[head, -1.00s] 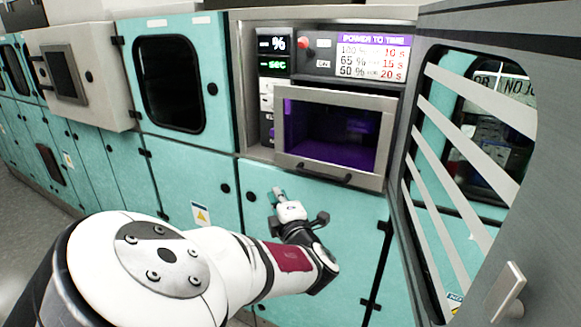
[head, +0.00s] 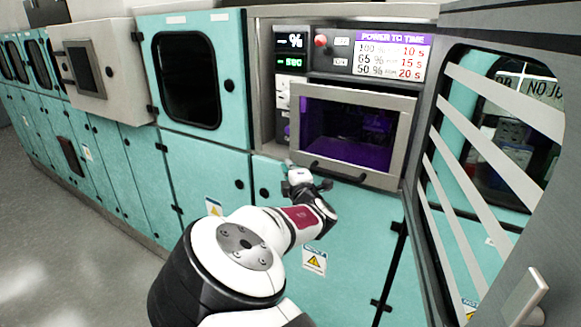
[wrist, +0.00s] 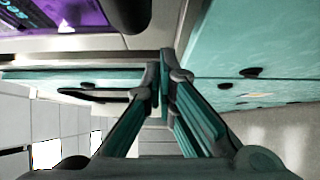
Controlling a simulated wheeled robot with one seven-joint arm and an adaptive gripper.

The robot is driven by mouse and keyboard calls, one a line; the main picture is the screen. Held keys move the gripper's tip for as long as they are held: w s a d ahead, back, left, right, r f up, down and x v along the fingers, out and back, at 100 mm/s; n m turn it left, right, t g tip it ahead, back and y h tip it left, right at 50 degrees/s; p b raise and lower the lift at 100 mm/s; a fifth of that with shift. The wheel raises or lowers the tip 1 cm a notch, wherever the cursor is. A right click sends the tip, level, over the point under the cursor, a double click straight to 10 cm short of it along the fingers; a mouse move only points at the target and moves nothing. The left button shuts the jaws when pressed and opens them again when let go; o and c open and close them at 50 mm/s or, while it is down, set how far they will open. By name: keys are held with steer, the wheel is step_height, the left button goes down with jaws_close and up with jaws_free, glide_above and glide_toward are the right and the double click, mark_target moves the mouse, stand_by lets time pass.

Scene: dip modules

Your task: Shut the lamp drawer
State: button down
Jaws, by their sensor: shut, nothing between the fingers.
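The lamp drawer has a grey-framed front (head: 402,135) with a purple-tinted window and a dark bar handle (head: 335,170) along its lower edge. In the head view its front appears to stand out from the machine housing. My gripper (head: 290,168) is shut and empty, just left of the drawer front's lower left corner. I cannot tell if it touches anything. In the wrist view the gripper's fingertips (wrist: 164,72) are together, with a purple surface (wrist: 60,16) at the upper left.
A grey door (head: 432,125) with a striped window stands open on the right. Teal cabinets (head: 205,165) line the wall to the left, with a grey screen box (head: 118,70) jutting out. Open floor (head: 60,230) lies at the lower left.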

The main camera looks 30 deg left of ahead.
mark_target(299, 161)
steer(key=shift+w, duration=0.25)
steer(key=w+b, duration=0.1)
steer(key=w, duration=0.2)
steer(key=w+b, duration=0.1)
steer(key=w, duration=0.1)
steer(key=shift+d+b, duration=0.25)
steer(key=shift+b, duration=0.1)
steer(key=shift+s, duration=0.2)
